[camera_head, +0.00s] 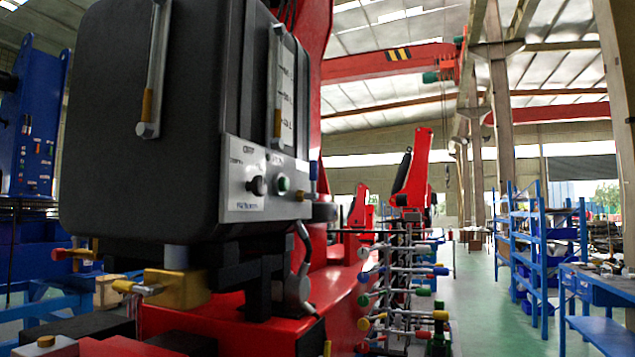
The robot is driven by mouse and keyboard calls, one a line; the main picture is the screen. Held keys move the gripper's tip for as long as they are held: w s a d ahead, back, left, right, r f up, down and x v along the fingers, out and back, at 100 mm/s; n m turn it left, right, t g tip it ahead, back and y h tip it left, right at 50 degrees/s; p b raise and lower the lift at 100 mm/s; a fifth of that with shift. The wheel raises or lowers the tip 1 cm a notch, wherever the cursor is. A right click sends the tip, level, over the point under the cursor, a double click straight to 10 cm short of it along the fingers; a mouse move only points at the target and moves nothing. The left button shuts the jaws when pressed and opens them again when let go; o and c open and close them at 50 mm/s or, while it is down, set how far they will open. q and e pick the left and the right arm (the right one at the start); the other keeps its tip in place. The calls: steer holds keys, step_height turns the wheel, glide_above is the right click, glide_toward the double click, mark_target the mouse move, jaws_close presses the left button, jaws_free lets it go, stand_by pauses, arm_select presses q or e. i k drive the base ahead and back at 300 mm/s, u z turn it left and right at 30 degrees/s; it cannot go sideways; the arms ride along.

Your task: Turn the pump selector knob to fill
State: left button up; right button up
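The pump selector knob (257,186) looks like a small black knob on a light grey control panel (237,206). The panel is on the lower right front of a large dark tank (150,120). Lettering surrounds the knob, but it is too small to read surely, and I cannot tell which mark the knob points to. A green button (283,184) sits just right of the knob. Neither of my grippers shows in the head view.
Several levers with coloured knobs (405,290) stand right of the red crane base (335,290). Blue shelves (530,250) and a blue bench (595,290) line the right. Green floor (490,310) between is clear.

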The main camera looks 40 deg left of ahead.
mark_target(258, 185)
steer(key=u, duration=1.4)
steer(key=k, duration=0.35)
steer(key=u, duration=0.8)
steer(key=i, duration=0.7)
steer(key=z, duration=0.55)
